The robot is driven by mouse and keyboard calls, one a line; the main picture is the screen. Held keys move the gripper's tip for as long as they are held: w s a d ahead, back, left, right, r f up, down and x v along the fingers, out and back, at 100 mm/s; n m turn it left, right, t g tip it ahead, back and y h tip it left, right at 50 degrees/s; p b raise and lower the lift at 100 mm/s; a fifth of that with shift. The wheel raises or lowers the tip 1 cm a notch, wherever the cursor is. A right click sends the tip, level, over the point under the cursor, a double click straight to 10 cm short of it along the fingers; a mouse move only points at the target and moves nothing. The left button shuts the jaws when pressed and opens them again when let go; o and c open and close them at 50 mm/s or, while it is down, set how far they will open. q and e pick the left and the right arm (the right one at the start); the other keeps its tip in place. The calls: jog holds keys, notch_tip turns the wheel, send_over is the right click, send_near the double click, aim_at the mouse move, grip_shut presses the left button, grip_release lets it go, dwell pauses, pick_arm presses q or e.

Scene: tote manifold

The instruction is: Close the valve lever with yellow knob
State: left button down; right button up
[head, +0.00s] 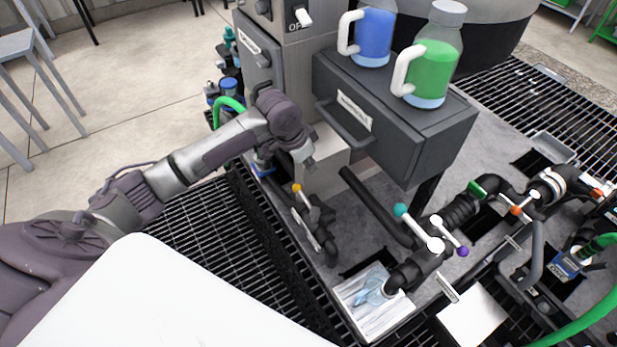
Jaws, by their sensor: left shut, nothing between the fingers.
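The valve lever (303,198) is a short light-coloured handle with a yellow knob (297,188) at its upper end. It sits on a dark pipe fitting (325,222) at the left part of the manifold. The knob points up and to the left in the picture. My left gripper (307,159) is shut and empty. It hangs just above the yellow knob in the picture, with a small gap between them. My right gripper is not in view.
A grey drawer box (405,125) carries a blue jug (371,38) and a green jug (430,70). Levers with a teal knob (400,210) and a purple knob (462,252) stand to the right.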

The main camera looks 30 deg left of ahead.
aim_at(306, 200)
pick_arm(q)
notch_tip(306, 200, down, 9)
jog(key=shift+f+p, duration=0.1)
jog(key=shift+p, duration=0.95)
jog(key=shift+s+a+f, duration=0.1)
jog(key=shift+s+a, duration=0.1)
jog(key=shift+s, duration=0.2)
jog(key=shift+w, duration=0.1)
